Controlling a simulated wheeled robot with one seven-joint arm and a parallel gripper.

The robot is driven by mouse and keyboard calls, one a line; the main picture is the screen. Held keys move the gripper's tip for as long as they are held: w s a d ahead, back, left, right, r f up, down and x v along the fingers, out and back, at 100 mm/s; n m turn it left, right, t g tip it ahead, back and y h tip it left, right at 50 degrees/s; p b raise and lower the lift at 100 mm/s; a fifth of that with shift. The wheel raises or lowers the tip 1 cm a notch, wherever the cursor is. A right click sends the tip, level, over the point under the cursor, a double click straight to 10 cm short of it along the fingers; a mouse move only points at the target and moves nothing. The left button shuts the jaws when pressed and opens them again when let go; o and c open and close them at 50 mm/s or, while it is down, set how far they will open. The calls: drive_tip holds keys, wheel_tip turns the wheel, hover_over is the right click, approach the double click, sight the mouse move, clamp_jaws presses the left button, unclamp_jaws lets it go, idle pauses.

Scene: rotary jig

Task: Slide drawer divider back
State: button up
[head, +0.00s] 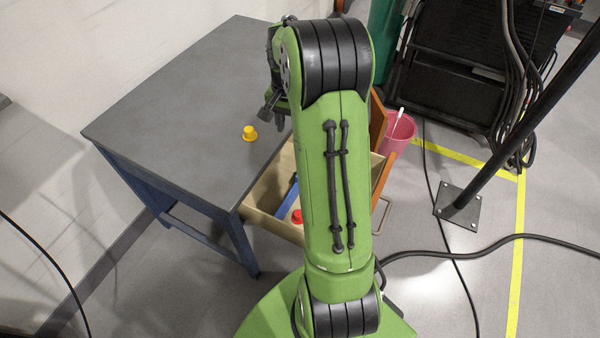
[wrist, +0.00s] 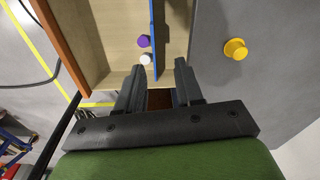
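The wooden drawer (head: 258,205) is open under the grey table. Its blue divider (head: 287,199) shows partly in the head view, with my arm hiding the rest. In the wrist view the divider (wrist: 154,30) is a thin blue strip running from the top edge down to between my fingertips. My gripper (wrist: 159,67) is open and empty, one finger on each side of the divider's near end in the picture. I cannot tell the height gap between them. In the head view my gripper (head: 273,112) hangs above the table's drawer side.
A purple piece (wrist: 143,41) and a white piece (wrist: 146,58) lie left of the divider. A red piece (head: 297,216) is in the drawer. A yellow knob (head: 249,134) sits on the table (head: 180,105). A pink bucket (head: 399,131) and a dark post (head: 490,170) stand to the right.

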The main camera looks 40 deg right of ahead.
drive_tip(key=shift+m+g+y, duration=0.3)
drive_tip(key=shift+m, duration=0.5)
drive_tip(key=d+f+b, duration=0.1)
drive_tip(key=f, duration=0.6)
drive_tip(key=d+f+b, duration=0.1)
drive_tip(key=f+b, duration=0.1)
drive_tip(key=f, duration=0.5)
drive_tip(key=d+f+b, duration=0.2)
drive_tip(key=f, duration=0.5)
drive_tip(key=shift+f, duration=0.35)
drive_tip(key=shift+c, duration=0.4)
clamp_jaws()
